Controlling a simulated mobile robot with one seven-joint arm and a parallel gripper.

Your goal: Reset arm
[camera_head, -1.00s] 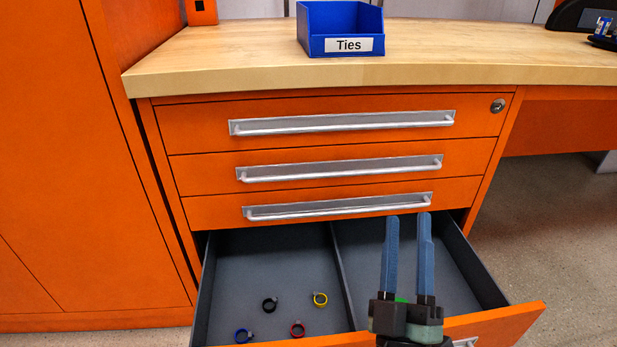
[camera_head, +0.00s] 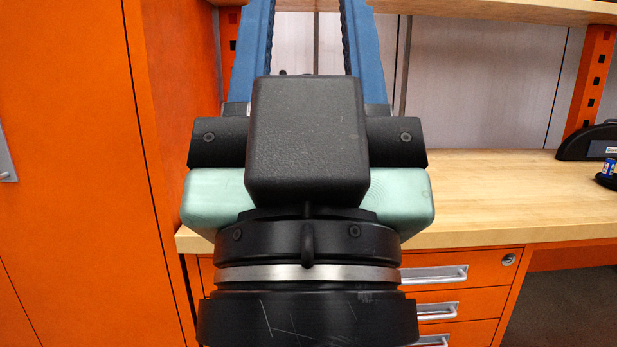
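My gripper (camera_head: 308,30) fills the middle of the head view, raised close to the camera and pointing up and away. Its two blue fingers stand apart, with the pale back wall showing between them and nothing held. The fingertips run past the top edge of the picture. The gripper body and wrist hide the left part of the workbench and most of the drawer fronts. The blue Ties bin is not visible.
The wooden workbench top (camera_head: 500,200) is clear to the right of my gripper. A dark device (camera_head: 590,142) and a small battery (camera_head: 608,169) sit at its right end. Orange drawers (camera_head: 460,296) are below; a tall orange cabinet (camera_head: 70,180) stands left.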

